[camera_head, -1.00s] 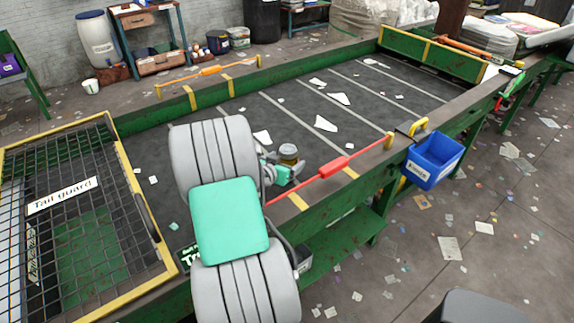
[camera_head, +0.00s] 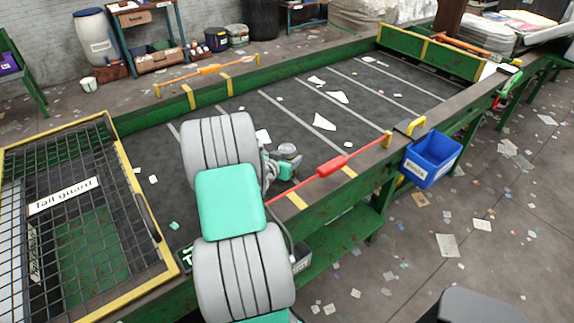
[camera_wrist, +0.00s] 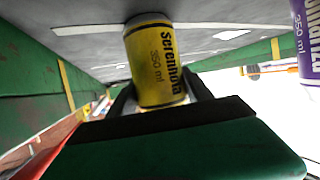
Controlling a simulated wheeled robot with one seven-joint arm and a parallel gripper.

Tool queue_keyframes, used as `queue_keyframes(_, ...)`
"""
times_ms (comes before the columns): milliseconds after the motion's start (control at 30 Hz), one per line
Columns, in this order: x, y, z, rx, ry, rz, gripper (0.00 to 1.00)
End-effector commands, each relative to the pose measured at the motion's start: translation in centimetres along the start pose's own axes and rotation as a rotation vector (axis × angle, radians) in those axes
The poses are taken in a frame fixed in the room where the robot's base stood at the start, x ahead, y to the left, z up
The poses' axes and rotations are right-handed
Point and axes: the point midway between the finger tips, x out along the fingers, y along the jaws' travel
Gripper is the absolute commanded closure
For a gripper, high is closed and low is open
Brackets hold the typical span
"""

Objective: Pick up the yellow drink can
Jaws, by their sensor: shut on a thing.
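The yellow drink can (camera_wrist: 155,65), with dark lettering reading "350 ml", stands large in the middle of the wrist view. My gripper (camera_wrist: 160,97) is shut on it, with a dark finger on either side and the green palm below. In the head view my gripper (camera_head: 286,169) is over the near side of the dark belt, left of the red bar. Only a small greyish part shows at the fingers there, and the can's yellow side is not clear. I cannot tell whether the can touches the belt.
A purple and white can (camera_wrist: 308,40) shows at the right edge of the wrist view. The red bar (camera_head: 332,167) lies close right of my gripper. A blue bin (camera_head: 431,158) hangs on the belt's near side. White scraps (camera_head: 323,122) lie on the belt. The mesh tail guard (camera_head: 70,200) is at left.

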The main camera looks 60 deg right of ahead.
Motion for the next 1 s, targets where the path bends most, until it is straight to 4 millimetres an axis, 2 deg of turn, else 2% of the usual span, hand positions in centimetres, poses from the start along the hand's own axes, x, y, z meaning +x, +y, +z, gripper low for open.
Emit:
queue_keyframes(33,0.0,0.0,0.0,0.000,0.000,0.000,0.63)
queue_keyframes(233,0.0,0.0,0.0,0.000,0.000,0.000,0.79)
queue_keyframes(567,-0.1,0.0,-0.4,0.002,0.001,0.000,0.79)
queue_keyframes(733,-1.0,0.0,-2.7,0.006,0.007,-0.001,0.79)
queue_keyframes(967,-7.9,0.8,-6.5,0.005,0.007,-0.006,0.79)
queue_keyframes(1000,-9.2,1.0,-6.5,0.003,0.005,-0.006,0.79)
